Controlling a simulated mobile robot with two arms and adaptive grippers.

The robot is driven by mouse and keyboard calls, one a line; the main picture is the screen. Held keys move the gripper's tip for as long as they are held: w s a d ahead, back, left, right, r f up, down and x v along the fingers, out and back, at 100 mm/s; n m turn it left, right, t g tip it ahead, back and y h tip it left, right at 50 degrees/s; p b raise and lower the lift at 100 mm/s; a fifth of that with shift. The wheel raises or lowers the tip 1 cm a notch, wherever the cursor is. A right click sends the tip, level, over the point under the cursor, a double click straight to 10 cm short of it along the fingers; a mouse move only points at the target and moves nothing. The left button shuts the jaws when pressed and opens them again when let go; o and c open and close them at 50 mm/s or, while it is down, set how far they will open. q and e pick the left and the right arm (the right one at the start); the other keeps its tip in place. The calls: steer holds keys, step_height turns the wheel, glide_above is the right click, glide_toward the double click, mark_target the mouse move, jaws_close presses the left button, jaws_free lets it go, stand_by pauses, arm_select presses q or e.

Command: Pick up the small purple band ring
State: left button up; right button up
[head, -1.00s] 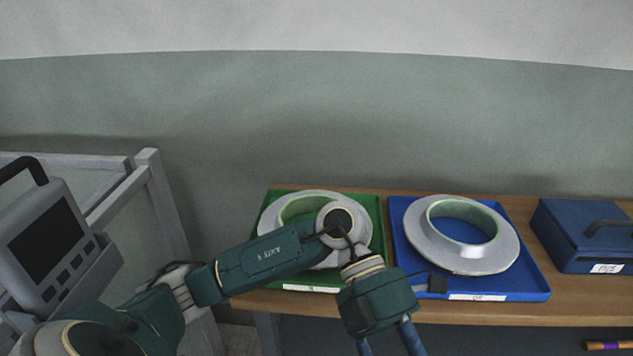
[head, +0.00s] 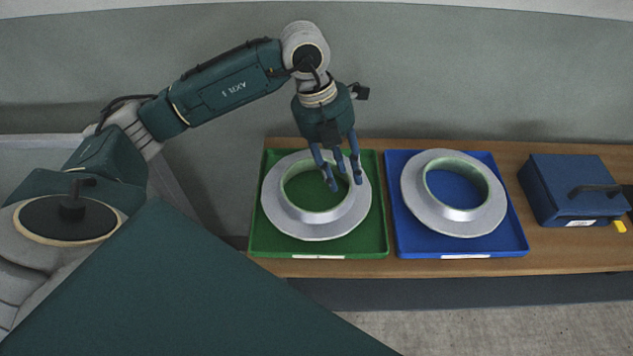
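My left gripper (head: 338,178) points down over the opening of a grey ring-shaped mould (head: 279,211) in the green tray. Its fingers are apart, with nothing visible between them. They hide part of the mould's far side, and I cannot tell whether they touch it. A second grey ring-shaped mould (head: 423,212) lies in the blue tray, clear of the gripper. Both moulds have pale green inner walls. I see no purple band on either, and no small purple ring shows in this view. My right gripper is not in view.
The green tray (head: 262,246) and blue tray (head: 518,246) stand side by side on a wooden bench (head: 400,267). A dark blue box (head: 560,180) with a handle stands at the right, with a small yellow item (head: 620,227) beside it. A wall is behind.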

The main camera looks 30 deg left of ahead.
mark_target(347, 195)
arm_select(q)
steer(key=x, duration=0.1)
steer(key=p+x, duration=0.1)
steer(key=x, duration=0.1)
steer(key=p+x, duration=0.1)
steer(key=x, duration=0.1)
steer(key=shift+a, duration=0.4)
steer(key=shift+d+f, duration=0.15)
steer(key=shift+f, duration=0.45)
steer(key=shift+r, duration=0.1)
jaws_close()
